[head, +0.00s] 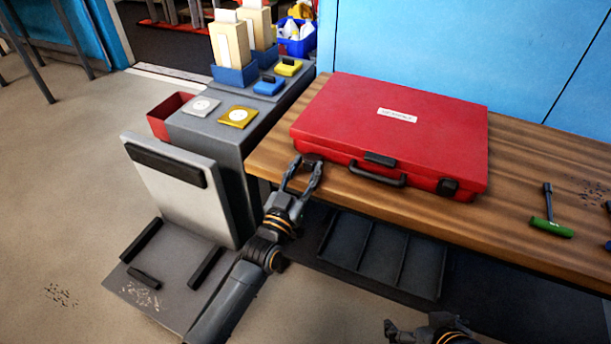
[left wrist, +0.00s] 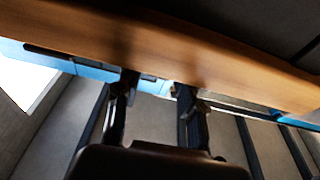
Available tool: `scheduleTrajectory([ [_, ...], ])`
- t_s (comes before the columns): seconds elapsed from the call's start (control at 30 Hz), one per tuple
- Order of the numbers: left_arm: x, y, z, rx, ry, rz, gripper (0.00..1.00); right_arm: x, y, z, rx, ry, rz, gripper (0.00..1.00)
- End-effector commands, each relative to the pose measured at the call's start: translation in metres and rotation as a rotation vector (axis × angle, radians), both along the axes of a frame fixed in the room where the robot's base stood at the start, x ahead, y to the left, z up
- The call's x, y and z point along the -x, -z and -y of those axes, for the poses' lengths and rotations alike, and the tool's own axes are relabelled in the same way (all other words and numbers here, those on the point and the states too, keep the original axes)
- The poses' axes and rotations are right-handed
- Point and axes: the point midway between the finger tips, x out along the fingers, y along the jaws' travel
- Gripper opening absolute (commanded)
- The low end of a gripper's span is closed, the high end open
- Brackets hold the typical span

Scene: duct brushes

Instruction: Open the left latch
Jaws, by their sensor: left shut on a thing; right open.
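A red case (head: 385,125) lies closed on the wooden table in the head view, with a white label on its lid. Its left latch (head: 312,157) is a small dark piece at the front left corner, partly hidden by my fingers. My left gripper (head: 306,164) is shut on the left latch, its fingers reaching up from the table's front edge. In the left wrist view, the two fingers of my left gripper (left wrist: 158,88) reach the wooden edge; the latch cannot be made out there. My right gripper (head: 393,328) is open and empty at the bottom, below the table.
The case has a dark handle (head: 377,175) and a right latch (head: 447,187). A green-handled tool (head: 551,228) lies on the table to the right. A grey cabinet (head: 215,130) stands left of the table. A dark divided tray (head: 385,255) is under the table edge.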

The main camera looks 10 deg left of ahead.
Motion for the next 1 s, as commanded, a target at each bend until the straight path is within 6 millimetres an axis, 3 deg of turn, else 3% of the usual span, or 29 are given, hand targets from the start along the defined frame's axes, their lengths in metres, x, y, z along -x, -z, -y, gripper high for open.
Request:
scheduleTrajectory([
  [0.37, 0.000, 0.000, 0.000, 0.004, 0.001, 0.012, 0.07, -0.007, -0.003, -0.003, -0.008, -0.003, 0.040, 1.00],
  [0.4, 0.000, 0.000, 0.000, 0.004, 0.000, 0.012, 0.43, -0.007, -0.003, -0.003, -0.008, -0.003, 0.040, 1.00],
  [0.43, 0.000, 0.000, 0.000, 0.004, 0.000, 0.012, 0.47, -0.007, -0.003, -0.003, -0.008, -0.003, 0.040, 1.00],
  [0.77, 0.002, 0.001, -0.001, 0.004, 0.000, 0.010, 0.47, -0.007, -0.002, -0.003, -0.009, -0.002, 0.038, 1.00],
  [1.0, 0.034, 0.011, -0.011, 0.003, 0.001, 0.007, 0.47, -0.007, -0.003, -0.003, -0.009, -0.002, 0.039, 1.00],
])
